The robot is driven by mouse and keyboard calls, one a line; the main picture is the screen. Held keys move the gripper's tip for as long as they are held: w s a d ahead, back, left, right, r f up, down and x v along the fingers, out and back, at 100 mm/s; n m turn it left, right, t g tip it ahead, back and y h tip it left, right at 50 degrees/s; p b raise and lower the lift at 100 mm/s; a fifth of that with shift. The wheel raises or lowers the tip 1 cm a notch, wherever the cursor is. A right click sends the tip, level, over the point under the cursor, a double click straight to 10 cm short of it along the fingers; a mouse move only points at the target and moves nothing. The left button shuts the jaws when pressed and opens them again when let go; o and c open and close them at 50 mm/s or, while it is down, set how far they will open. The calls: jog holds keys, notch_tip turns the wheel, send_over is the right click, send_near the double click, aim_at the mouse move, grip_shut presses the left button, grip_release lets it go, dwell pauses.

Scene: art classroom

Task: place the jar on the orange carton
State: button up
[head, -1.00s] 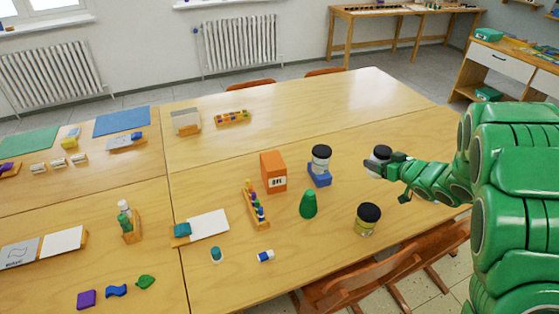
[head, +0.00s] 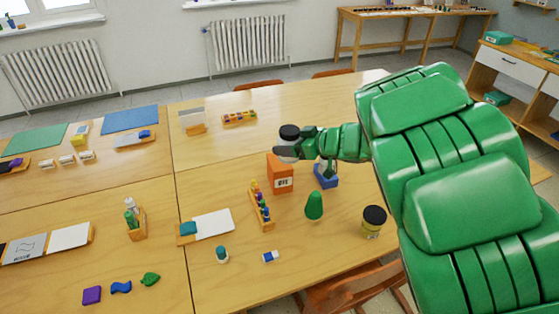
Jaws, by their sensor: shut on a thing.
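My gripper (head: 299,147) is shut on a white jar with a black lid (head: 288,152). The jar is upright, over the top of the orange carton (head: 281,178). I cannot tell whether its base touches the carton. The carton stands upright on the table, with a white label on its front. The gripper comes in from the right and hides part of the jar's right side.
A blue block (head: 327,181) stands just right of the carton; my arm mostly hides what is on it.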

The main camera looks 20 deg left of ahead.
jog(key=shift+w+a+f, duration=0.1)
jog(key=shift+w+a, duration=0.2)
jog(key=shift+a, duration=0.2)
jog(key=shift+w+a+f, duration=1.2)
jog(key=shift+w+f, duration=0.4)
jog(key=shift+w, duration=0.15)
jog(key=shift+w+a+f, duration=1.15)
jog(key=shift+w+f, duration=0.4)
jog(key=shift+w, duration=0.25)
jog(key=shift+w+a+f, duration=1.2)
jog(key=shift+w+f, duration=0.4)
jog(key=shift+w, duration=0.15)
jog(key=shift+f, duration=1.55)
jog(key=shift+f, duration=0.1)
jog(key=o, duration=1.3)
